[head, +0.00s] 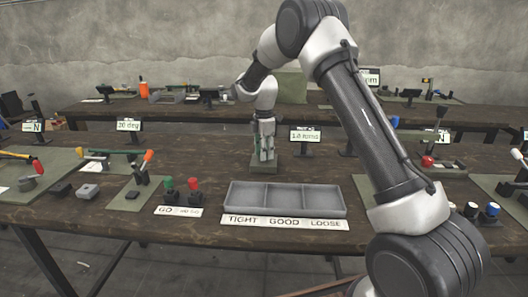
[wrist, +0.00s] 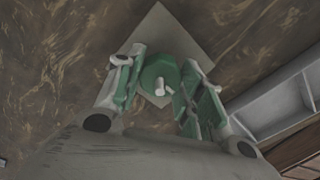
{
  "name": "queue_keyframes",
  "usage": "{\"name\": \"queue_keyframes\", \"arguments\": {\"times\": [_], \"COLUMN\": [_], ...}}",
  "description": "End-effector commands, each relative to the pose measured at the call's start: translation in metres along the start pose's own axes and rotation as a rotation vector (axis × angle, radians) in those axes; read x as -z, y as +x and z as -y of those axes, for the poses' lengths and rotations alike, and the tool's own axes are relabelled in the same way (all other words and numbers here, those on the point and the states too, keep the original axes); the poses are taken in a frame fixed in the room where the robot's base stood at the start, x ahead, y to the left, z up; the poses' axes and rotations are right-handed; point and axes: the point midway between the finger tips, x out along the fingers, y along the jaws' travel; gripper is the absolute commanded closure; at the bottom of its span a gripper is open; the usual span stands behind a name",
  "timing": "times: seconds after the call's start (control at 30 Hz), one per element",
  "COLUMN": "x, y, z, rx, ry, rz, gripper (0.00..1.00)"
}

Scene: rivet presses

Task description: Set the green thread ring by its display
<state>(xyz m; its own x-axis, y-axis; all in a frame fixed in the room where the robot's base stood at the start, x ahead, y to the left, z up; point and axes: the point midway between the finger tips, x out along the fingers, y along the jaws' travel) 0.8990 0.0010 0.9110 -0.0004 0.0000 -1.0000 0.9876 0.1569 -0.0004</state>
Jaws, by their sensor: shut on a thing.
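The green thread ring (wrist: 158,70) shows in the wrist view as a round green body between my fingers, with a pale stub (wrist: 161,88) on it. My gripper (wrist: 165,75) is shut on it, a finger at either side. In the head view my gripper (head: 263,155) points straight down over a small grey-green plate (head: 264,169). The ring is mostly hidden there by the fingers. Whether it touches the plate I cannot tell. The ring's display (head: 305,135), a small screen reading about 1.0 mm, stands just right of my gripper.
A grey three-compartment tray (head: 284,198) lies in front of my gripper, with a TIGHT, GOOD, LOOSE label strip (head: 284,222) before it. Green and red knobbed pieces (head: 193,184) stand to its left. Other displays and tools line the bench on both sides.

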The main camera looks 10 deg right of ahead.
Motion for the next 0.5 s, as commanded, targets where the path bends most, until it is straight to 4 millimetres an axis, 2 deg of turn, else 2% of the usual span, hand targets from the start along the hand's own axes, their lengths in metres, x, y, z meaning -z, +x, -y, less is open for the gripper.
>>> {"name": "queue_keyframes", "arguments": {"times": [0.1,0.13,0.23,0.5], "x": [0.0,0.0,0.0,0.0], "y": [-0.0013,-0.0013,-0.001,-0.0004], "z": [-0.0012,-0.0012,-0.0009,-0.0004], "rx": [-0.004,-0.004,-0.003,-0.001], "ry": [0.0,0.0,0.0,0.001], "rz": [0.0,0.0,0.0,0.0], "gripper": [0.86,0.59,0.41,0.4]}}
